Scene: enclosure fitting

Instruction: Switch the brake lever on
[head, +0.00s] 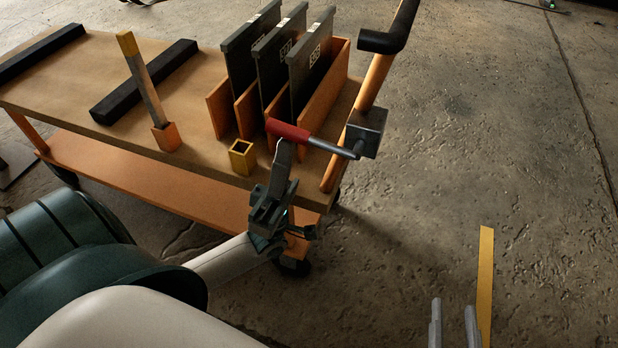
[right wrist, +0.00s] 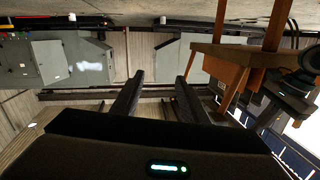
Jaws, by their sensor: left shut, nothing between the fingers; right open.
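The brake lever (head: 333,147) is a grey rod with a red grip (head: 288,130), joined to a grey box (head: 368,131) on the cart's orange handle post. It points left from the box, roughly level across the cart's end. My left gripper (head: 282,146) is shut and empty, its tips right at the red grip's underside in the head view. I cannot tell whether they touch it. My right gripper (head: 454,325) is open and empty at the bottom right, over the floor and well away from the lever. Its parted fingers show in the right wrist view (right wrist: 160,98).
The cart (head: 190,165) carries several dark panels (head: 272,65) in an orange rack, a yellow square socket (head: 242,157), an upright yellow-tipped post (head: 145,80) and black bars (head: 145,80). A yellow floor stripe (head: 485,280) lies near my right gripper. The floor at right is clear.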

